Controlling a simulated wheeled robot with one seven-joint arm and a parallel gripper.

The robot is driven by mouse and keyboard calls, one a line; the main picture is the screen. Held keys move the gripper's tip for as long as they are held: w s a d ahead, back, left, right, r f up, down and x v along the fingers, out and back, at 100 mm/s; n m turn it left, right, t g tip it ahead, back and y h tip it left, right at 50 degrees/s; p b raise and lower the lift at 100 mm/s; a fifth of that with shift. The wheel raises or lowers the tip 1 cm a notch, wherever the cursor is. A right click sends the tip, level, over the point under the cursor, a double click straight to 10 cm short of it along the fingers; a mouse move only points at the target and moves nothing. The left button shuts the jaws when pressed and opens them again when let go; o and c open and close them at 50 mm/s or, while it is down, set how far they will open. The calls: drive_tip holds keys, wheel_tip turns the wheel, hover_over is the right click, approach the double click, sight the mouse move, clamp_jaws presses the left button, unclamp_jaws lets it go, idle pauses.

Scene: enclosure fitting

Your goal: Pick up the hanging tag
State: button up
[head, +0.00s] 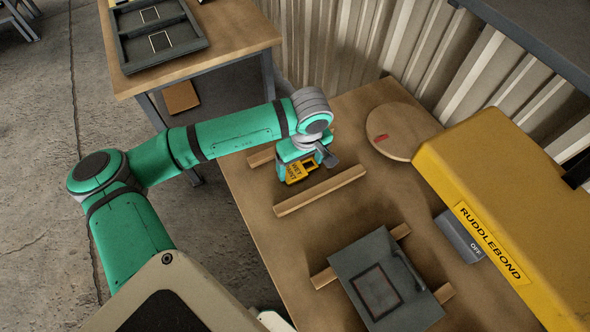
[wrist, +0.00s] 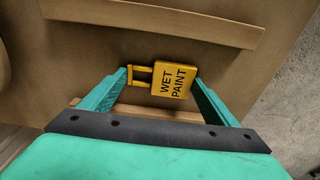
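The hanging tag (head: 301,173) is a flat yellow plate lettered "WET PAINT", with an open hook-like loop at one end. It also shows in the wrist view (wrist: 174,81), over the brown worktop, with its loop towards the left finger. My gripper (head: 302,168) is right over it, pointing down. In the wrist view, the two green fingers of my gripper (wrist: 161,76) are spread wide, one at each end of the tag. The fingertips look very close to the tag's ends; I cannot tell whether they touch. My gripper hides part of the tag in the head view.
Wooden strips (head: 320,190) lie on both sides of the tag. A grey panel (head: 363,262) rests on strips nearer the front. A round wooden disc (head: 398,131) and a yellow RUDDLEBOND housing (head: 520,190) stand to the right. A grey tray (head: 185,48) is on another table.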

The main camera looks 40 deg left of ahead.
drive_tip(key=shift+c, duration=1.3)
drive_tip(key=shift+r, duration=0.15)
drive_tip(key=shift+r, duration=0.25)
wheel_tip(320, 180, up, 2)
drive_tip(key=shift+r, duration=0.1)
drive_tip(key=s+r, duration=0.3)
drive_tip(key=s, duration=0.1)
drive_tip(key=s+r, duration=0.3)
drive_tip(key=s, duration=0.2)
drive_tip(key=s+d+r, duration=0.1)
drive_tip(key=s+r, duration=0.3)
drive_tip(key=s, duration=0.1)
